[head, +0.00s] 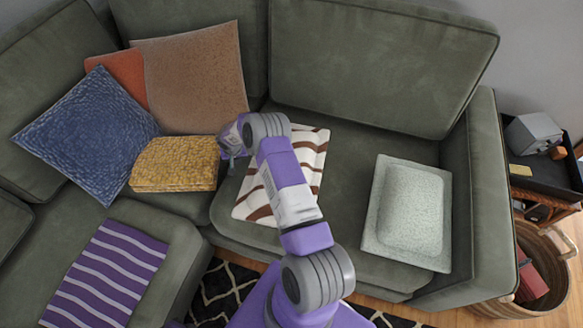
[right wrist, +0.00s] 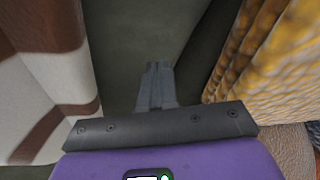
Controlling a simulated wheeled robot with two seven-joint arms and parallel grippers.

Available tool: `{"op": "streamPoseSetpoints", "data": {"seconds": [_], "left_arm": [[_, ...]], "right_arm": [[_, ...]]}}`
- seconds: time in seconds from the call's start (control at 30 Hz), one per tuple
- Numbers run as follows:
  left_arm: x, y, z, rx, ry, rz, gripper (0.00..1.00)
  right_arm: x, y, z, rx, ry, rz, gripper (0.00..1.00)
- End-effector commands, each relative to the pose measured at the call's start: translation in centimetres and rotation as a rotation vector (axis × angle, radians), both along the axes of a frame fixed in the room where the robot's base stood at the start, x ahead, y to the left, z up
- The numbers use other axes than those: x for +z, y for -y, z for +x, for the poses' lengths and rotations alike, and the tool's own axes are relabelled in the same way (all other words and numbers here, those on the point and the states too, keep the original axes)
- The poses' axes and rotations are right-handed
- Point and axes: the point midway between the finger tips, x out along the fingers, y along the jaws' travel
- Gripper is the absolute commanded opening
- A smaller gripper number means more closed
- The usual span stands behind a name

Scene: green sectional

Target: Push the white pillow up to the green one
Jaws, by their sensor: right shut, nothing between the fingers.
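The white pillow (head: 311,158) with brown stripes lies on the right part of the green sofa seat, partly hidden behind my right arm. It fills the left side of the right wrist view (right wrist: 55,75). The pale green pillow (head: 410,208) lies flat to its right, with a strip of bare seat between them. My right gripper (head: 226,150) is at the white pillow's left side, between it and the yellow pillow. Its fingers (right wrist: 157,85) are shut and empty, pointing down at the seat. Whether they touch the white pillow cannot be told. My left gripper is out of view.
A yellow textured pillow (head: 175,164) sits close to the left of my right gripper. Blue (head: 88,135), brown (head: 195,75) and orange (head: 128,72) pillows lean behind it. A purple striped cloth (head: 105,273) lies at the lower left. The sofa arm (head: 490,200) bounds the right side.

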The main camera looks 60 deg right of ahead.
Motion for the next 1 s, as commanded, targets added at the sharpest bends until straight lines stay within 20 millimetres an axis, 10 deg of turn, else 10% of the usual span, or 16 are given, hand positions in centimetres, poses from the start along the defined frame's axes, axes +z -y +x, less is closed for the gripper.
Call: {"op": "streamPoseSetpoints", "data": {"seconds": [1.0], "left_arm": [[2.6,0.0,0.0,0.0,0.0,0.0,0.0]], "right_arm": [[0.0,2.2,-6.7,-0.001,-0.003,-0.001,0.0]]}}
